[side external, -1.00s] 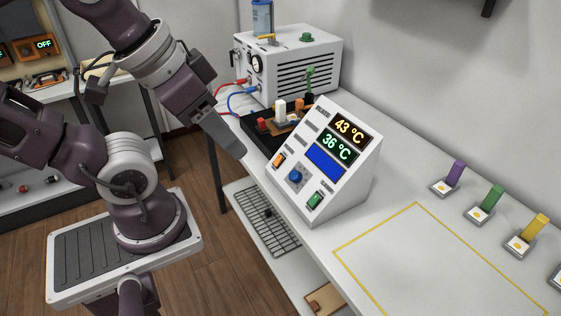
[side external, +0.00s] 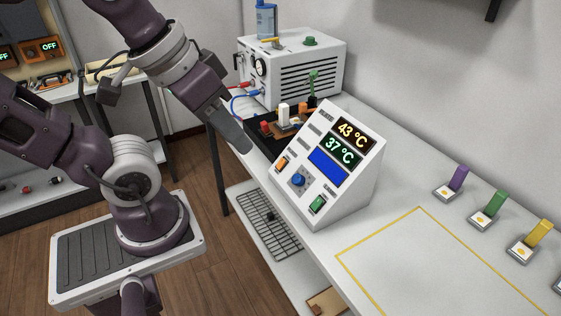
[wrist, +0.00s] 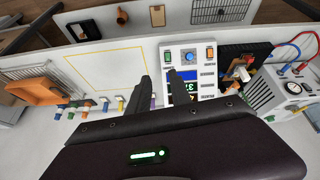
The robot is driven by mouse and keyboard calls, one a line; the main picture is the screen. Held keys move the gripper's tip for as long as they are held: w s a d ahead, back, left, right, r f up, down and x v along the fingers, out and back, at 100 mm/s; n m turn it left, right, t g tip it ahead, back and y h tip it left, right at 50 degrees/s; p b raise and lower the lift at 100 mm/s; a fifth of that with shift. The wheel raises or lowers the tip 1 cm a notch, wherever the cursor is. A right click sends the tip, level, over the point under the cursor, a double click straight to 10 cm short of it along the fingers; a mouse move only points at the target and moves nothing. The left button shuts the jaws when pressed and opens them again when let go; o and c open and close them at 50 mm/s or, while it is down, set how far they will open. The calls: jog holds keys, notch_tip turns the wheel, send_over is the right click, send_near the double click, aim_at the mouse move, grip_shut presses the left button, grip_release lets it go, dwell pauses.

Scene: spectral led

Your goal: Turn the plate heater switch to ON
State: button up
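A white sloped control box (side external: 352,190) stands on the bench, with displays reading 43 °C (side external: 352,134) and 37 °C (side external: 340,151) above a blue screen. Along its lower front are an orange rocker switch (side external: 282,164), a blue knob (side external: 298,180) and a green rocker switch (side external: 318,204). Their labels are too small to read. The wrist view also shows the orange switch (wrist: 211,53), blue knob (wrist: 190,57) and green switch (wrist: 168,57). My gripper (side external: 246,148) is in the air left of the box, touching nothing. In the wrist view its two fingers (wrist: 158,82) are apart and empty.
A white slatted unit (side external: 290,70) with red and blue leads stands behind the box. A black tray (side external: 264,142) with small parts lies beside the box. Purple, green and yellow tabbed pieces line the wall side. A yellow-outlined area (side external: 420,208) is bare.

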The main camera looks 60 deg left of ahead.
jog(key=w+a+n, duration=0.1)
jog(key=w+n, duration=0.1)
jog(key=n, duration=0.1)
jog(key=w+a+f+n+g, duration=0.1)
jog(key=w+n, duration=0.2)
jog(key=n, duration=0.1)
jog(key=w+a+n, duration=0.2)
jog(key=n, duration=0.2)
jog(key=shift+w+f, duration=0.15)
jog(key=shift+f, duration=0.05)
grip_shut()
jog(key=n+g, duration=0.3)
jog(key=n, duration=2.1)
send_over(281, 162)
jog(key=s, duration=0.4)
notch_tip(281, 162, down, 21)
jog(key=w+f, duration=0.1)
jog(key=w, duration=0.1)
jog(key=shift+w+f, duration=0.3)
jog(key=shift+f, duration=0.05)
jog(key=shift+w+f, duration=0.25)
jog(key=shift+w, duration=0.15)
